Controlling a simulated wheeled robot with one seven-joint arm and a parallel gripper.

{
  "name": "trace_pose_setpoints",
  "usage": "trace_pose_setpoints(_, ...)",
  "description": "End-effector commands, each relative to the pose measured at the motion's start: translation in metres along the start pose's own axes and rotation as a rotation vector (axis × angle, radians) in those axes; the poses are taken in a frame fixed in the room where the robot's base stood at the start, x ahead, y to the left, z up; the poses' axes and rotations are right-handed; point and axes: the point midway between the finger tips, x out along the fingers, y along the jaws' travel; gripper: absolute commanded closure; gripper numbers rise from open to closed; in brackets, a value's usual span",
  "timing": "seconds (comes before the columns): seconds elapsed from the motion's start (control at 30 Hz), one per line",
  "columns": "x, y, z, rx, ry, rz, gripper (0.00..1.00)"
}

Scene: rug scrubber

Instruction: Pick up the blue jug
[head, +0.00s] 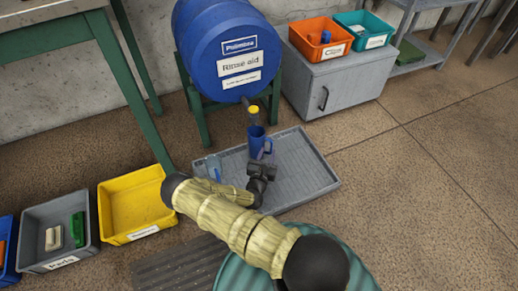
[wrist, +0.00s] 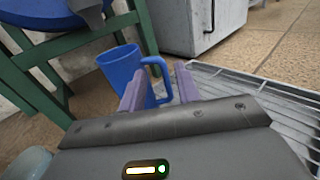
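The blue jug (head: 256,137) stands upright on the grey ribbed tray (head: 310,171), beneath the barrel's tap. It also shows in the wrist view (wrist: 119,66), with its handle on the right, towards my gripper. My gripper (head: 267,153) is right at the jug's handle side. In the wrist view my gripper (wrist: 159,82) has its two purple fingers apart, with the handle showing between their tips. I cannot tell whether either finger touches the handle. The lower part of the jug is hidden behind the fingers and gripper body.
A blue "Rinse aid" barrel (head: 222,45) on a green stand overhangs the tray's back, its yellow-topped tap (head: 253,109) close above the jug. A clear bluish container (head: 213,167) stands at the tray's left. A grey cabinet (head: 335,84) is behind; the tray's right side is clear.

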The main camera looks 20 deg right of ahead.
Motion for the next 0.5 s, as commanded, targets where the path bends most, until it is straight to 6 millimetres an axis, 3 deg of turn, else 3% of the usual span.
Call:
trace_pose_setpoints(0.03,0.0,0.0,-0.013,0.0,0.0,0.0,0.67)
trace_pose_setpoints(0.27,0.0,-0.001,-0.042,-0.001,0.0,-0.001,0.67)
trace_pose_setpoints(0.5,0.013,0.0,-0.037,0.001,0.0,-0.001,0.67)
